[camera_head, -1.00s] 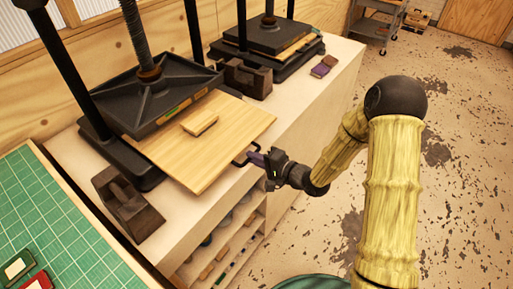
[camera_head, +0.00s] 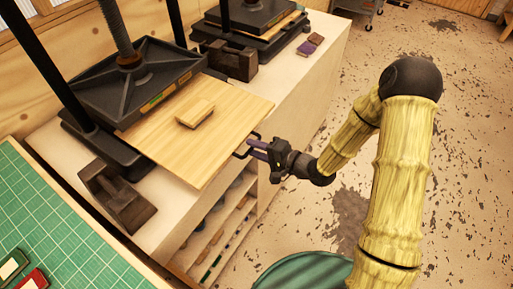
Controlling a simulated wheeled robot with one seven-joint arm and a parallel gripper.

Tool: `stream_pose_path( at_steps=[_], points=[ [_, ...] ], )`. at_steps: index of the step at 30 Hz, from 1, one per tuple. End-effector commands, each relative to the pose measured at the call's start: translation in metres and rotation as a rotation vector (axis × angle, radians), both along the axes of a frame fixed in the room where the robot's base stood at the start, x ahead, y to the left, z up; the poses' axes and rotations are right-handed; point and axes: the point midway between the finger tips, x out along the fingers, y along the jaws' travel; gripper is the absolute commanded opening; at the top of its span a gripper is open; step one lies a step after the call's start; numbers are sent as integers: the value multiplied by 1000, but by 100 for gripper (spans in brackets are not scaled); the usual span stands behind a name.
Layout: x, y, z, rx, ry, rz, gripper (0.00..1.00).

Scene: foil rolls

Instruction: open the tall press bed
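The tall press (camera_head: 137,78) stands at the left, with a dark platen on a threaded screw. Its pale wooden bed (camera_head: 222,128) juts well out from under the platen, past the cabinet's front edge. A small wooden block (camera_head: 195,113) lies on the bed. A dark handle (camera_head: 250,136) is on the bed's front edge. My gripper (camera_head: 257,149) is at this handle, reaching in from the right.
A second, lower press (camera_head: 250,40) stands behind on the same cabinet top (camera_head: 290,62). Dark weights (camera_head: 232,62) (camera_head: 117,197) sit near the presses. A green cutting mat (camera_head: 50,225) is at the lower left. Open floor (camera_head: 400,75) lies to the right.

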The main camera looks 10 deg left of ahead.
Motion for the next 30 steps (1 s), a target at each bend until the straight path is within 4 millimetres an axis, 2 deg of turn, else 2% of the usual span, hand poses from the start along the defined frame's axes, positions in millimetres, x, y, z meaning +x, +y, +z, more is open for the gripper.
stream_pose_path(
  at_steps=[11, 16, 20, 30],
  points=[
    [1, -1, 0, 1, -1, -3, 33],
    [-2, -9, 2, 1, -1, -4, 33],
    [-7, -25, 5, 0, -1, -6, 33],
    [-31, -85, 19, 0, 0, -7, 33]
  ],
)
